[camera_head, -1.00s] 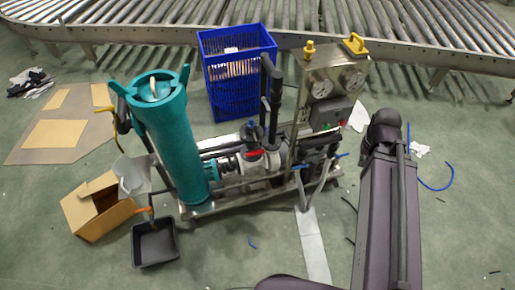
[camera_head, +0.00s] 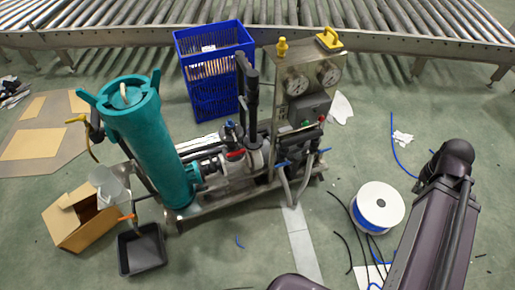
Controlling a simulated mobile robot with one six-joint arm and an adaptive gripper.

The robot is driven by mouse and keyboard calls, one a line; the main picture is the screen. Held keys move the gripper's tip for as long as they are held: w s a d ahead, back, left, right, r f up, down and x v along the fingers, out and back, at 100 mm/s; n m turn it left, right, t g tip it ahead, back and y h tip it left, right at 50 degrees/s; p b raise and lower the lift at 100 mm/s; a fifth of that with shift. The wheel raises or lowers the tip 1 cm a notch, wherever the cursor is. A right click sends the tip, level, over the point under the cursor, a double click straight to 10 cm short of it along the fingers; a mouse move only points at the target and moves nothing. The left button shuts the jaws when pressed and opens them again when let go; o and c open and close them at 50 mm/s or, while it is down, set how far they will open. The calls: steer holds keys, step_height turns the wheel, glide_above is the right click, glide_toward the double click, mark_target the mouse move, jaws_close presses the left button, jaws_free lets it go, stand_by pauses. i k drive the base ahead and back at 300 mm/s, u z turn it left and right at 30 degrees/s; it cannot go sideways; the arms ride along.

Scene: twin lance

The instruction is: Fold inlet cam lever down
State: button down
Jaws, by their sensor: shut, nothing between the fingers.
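A pump skid (camera_head: 225,193) stands on the green floor. It carries a tall teal filter housing (camera_head: 158,150) at its left and a steel panel (camera_head: 298,75) with two gauges at its right. A red handle (camera_head: 236,154) and a blue handle (camera_head: 283,164) show among the pipes. Black hose fittings (camera_head: 250,95) stand upright in the middle. I cannot make out for sure which small part is the inlet cam lever, or its angle. My gripper is not in view; only my dark arm links show at the lower right, apart from the skid.
A blue crate (camera_head: 218,105) and a roller conveyor (camera_head: 110,35) stand behind. A cardboard box (camera_head: 72,228), a clear jug (camera_head: 108,182) and a black tray (camera_head: 140,262) are at the left front. A white spool (camera_head: 393,197) and loose cables lie between skid and arm.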

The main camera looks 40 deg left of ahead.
mark_target(233, 132)
steer(key=z, duration=0.15)
steer(key=k, duration=1.4)
steer(key=u, duration=1.05)
steer(key=i, duration=1.05)
steer(key=z, duration=0.15)
